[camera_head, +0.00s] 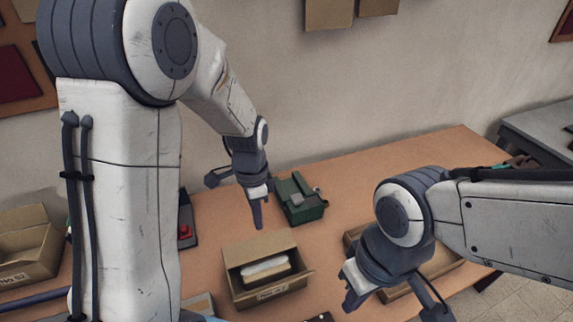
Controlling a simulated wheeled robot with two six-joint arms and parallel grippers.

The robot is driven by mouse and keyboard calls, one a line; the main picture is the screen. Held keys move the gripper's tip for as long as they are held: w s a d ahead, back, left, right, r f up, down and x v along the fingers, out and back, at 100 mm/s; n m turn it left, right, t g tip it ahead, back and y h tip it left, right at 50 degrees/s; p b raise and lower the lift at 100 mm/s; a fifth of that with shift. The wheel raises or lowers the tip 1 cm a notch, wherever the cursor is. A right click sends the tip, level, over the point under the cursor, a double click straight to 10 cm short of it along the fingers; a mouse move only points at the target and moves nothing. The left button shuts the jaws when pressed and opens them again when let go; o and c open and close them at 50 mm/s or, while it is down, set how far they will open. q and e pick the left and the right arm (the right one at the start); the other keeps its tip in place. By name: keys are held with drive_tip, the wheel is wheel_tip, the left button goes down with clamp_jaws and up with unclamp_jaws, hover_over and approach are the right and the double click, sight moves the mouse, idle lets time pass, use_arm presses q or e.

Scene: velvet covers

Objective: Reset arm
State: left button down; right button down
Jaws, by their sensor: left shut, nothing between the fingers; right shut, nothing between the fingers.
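My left gripper (258,212) is shut and empty. It points down above the table, behind the small open cardboard box and left of the green box. My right gripper (349,296) is shut and empty at the front right, pointing down and left over the table. It is right of the cardboard box and in front of part of a shallow tray.
An open cardboard box (236,285) holding a pale item (265,268) stands on the wooden table (345,195). A green box (303,211) stands behind it. A shallow tray (452,268) is partly hidden by my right arm. Another cardboard box (40,255) is at left. The table's back right is clear.

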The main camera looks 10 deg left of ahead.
use_arm(q)
drive_tip(key=s+d+r+n+b, duration=0.1)
drive_tip(key=s+d+r+n, duration=0.1)
drive_tip(key=s+d, duration=0.4)
drive_tip(key=s+d+r+n, duration=0.2)
drive_tip(key=s+d+r, duration=0.2)
drive_tip(key=s, duration=0.8)
drive_tip(key=shift+d+r+t+h+b, duration=0.3)
drive_tip(key=shift+d+b, duration=0.1)
drive_tip(key=shift+d, duration=0.5)
drive_tip(key=shift+d, duration=0.1)
